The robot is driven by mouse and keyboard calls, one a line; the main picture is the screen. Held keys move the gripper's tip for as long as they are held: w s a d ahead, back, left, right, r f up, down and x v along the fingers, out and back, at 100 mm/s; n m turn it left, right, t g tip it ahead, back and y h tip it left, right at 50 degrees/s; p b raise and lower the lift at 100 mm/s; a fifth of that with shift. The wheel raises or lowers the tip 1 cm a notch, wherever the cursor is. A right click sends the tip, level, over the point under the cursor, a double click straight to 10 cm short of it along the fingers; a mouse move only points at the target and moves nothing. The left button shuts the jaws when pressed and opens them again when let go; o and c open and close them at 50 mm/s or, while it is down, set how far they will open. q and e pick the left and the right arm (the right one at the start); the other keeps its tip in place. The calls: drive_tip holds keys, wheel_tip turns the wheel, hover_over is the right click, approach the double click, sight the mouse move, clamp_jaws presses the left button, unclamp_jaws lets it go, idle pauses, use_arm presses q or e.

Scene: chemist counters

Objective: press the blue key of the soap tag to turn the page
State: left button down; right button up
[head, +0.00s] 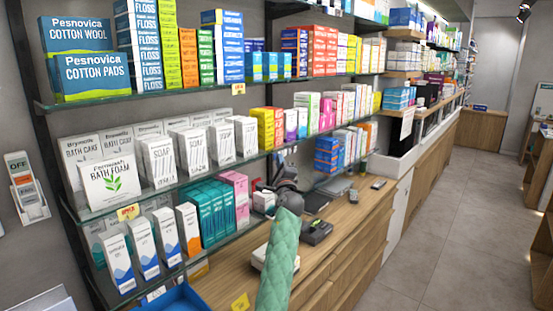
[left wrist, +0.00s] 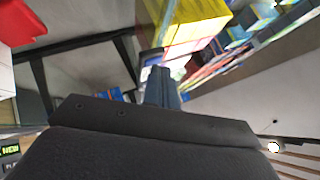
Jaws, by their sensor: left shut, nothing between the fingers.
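White soap boxes (head: 160,160) stand in a row on the middle glass shelf in the head view. I cannot make out a soap tag with a blue key there. My left gripper (head: 281,162) is right of these boxes, near the shelf's front edge, above the wooden counter. In the left wrist view its fingers (left wrist: 161,73) are shut and empty. Just behind the fingertips is a small pale panel with a dark edge (left wrist: 152,56), partly hidden; I cannot tell whether it is the soap tag or whether the fingers touch it. My right gripper is not in view.
Cartons fill the shelves closely. A dark card device (head: 315,232) sits on the counter (head: 345,228). The aisle floor (head: 440,240) at right is clear.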

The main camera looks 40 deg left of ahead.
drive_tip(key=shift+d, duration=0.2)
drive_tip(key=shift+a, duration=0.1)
use_arm(q)
drive_tip(key=shift+d, duration=0.8)
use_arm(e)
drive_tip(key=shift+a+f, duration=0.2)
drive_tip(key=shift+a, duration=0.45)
